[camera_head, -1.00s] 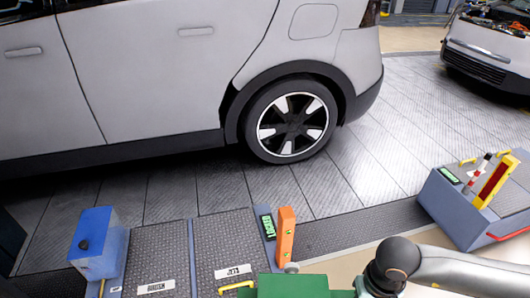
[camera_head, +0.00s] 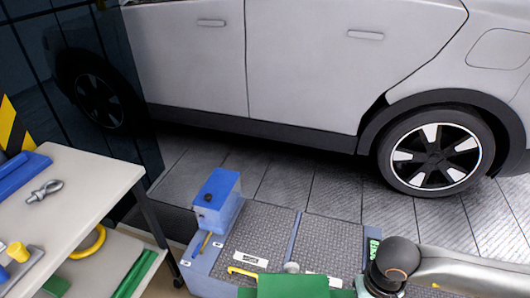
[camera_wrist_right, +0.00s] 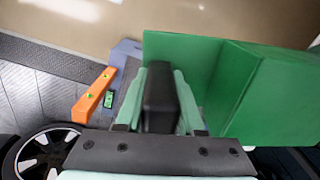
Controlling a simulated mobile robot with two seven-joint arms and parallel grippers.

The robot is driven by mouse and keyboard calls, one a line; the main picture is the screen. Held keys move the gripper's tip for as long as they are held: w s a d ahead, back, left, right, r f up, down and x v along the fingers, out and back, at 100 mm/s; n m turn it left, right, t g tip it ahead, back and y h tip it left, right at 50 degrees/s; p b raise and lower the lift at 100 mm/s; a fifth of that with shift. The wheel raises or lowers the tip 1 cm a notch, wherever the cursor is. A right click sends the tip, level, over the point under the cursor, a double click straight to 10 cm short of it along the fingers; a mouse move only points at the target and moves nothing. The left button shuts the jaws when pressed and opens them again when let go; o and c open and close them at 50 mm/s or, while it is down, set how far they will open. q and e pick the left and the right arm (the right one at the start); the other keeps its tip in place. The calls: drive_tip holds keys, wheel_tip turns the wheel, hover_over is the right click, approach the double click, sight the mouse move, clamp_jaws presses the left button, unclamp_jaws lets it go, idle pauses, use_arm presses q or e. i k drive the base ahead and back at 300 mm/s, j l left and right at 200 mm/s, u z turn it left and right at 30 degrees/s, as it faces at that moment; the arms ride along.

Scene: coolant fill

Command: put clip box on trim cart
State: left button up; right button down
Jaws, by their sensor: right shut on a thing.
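A green box, which I take as the clip box (camera_head: 292,286), shows at the bottom edge of the head view, partly cut off. In the right wrist view the green box (camera_wrist_right: 255,95) fills the upper right. My right gripper (camera_wrist_right: 160,88) is shut, with a black part between its pale green fingers, beside the green box. The fingers are not visible in the head view. A cart with a pale top, which I take as the trim cart (camera_head: 92,180), stands at the left of the head view, apart from the box. My left gripper is not in view.
A blue tray (camera_head: 22,177), a metal tool (camera_head: 45,190) and yellow pieces lie on the pale cart top; its front right part is bare. A grey-blue platform with a blue tank (camera_head: 215,198) stands between cart and box. A silver car (camera_head: 290,65) stands behind.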

sight(78, 198)
drive_tip(key=i+j+u, duration=0.1)
drive_tip(key=u, duration=2)
drive_tip(key=i+j, duration=0.05)
